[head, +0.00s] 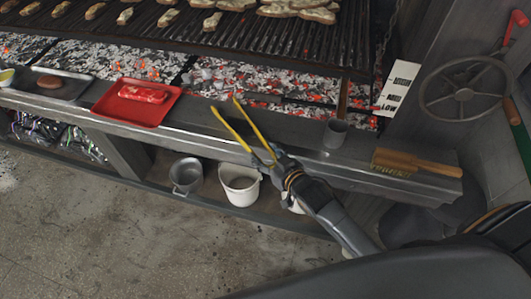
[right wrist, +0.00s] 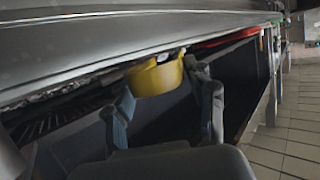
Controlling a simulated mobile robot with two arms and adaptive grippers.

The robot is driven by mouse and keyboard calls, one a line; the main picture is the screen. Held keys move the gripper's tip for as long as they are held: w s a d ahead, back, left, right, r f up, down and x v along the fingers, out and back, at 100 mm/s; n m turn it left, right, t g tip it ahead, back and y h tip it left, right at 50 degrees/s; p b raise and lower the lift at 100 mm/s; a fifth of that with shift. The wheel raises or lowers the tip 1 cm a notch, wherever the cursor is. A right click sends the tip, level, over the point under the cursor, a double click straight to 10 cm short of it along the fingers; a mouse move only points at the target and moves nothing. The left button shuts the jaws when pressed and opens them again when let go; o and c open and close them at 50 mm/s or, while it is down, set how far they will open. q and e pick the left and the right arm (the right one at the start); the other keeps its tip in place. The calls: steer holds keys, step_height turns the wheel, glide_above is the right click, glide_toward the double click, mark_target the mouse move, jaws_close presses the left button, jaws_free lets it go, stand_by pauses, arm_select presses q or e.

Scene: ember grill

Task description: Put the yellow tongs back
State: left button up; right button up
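The yellow tongs (head: 250,128) show in the head view as two thin yellow arms spread in a V, above the front ledge of the grill. Their tips point up and left toward the coals. My right gripper (head: 272,162) is at their near end and appears shut on it. In the right wrist view, a rounded yellow part of the tongs (right wrist: 157,78) sits between the two fingers of my right gripper (right wrist: 165,98). My left gripper is not in view.
On the ledge (head: 230,130) are a red tray (head: 110,108) with red meat, a metal cup (head: 335,133) and a wooden-handled brush (head: 415,163). A white bucket (head: 240,186) and a grey pot (head: 187,175) stand below. A handwheel (head: 463,93) is at right.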

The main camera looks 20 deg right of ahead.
steer(key=shift+c, duration=0.7)
steer(key=o, duration=0.8)
steer(key=shift+c, duration=0.2)
steer(key=shift+s, duration=0.15)
steer(key=v, duration=1.2)
steer(key=s+d+f+g+h, duration=0.1)
steer(key=s+d+f+g, duration=0.1)
steer(key=f, duration=0.7)
steer(key=s+d+f+g+h, duration=0.1)
steer(key=s+f+g, duration=0.15)
steer(key=f, duration=0.75)
steer(key=s+d+f+g, duration=0.1)
steer(key=s+d+f, duration=0.15)
steer(key=f, duration=0.65)
steer(key=s+f+g, duration=0.3)
steer(key=s+f, duration=0.6)
steer(key=s, duration=0.3)
steer(key=s+f+g+h, duration=0.1)
steer(key=s+f+g, duration=0.3)
steer(key=s+f, duration=0.5)
steer(key=s, duration=0.3)
steer(key=shift+s+a+f, duration=0.25)
steer(key=shift+s+a, duration=0.05)
steer(key=shift+s, duration=0.1)
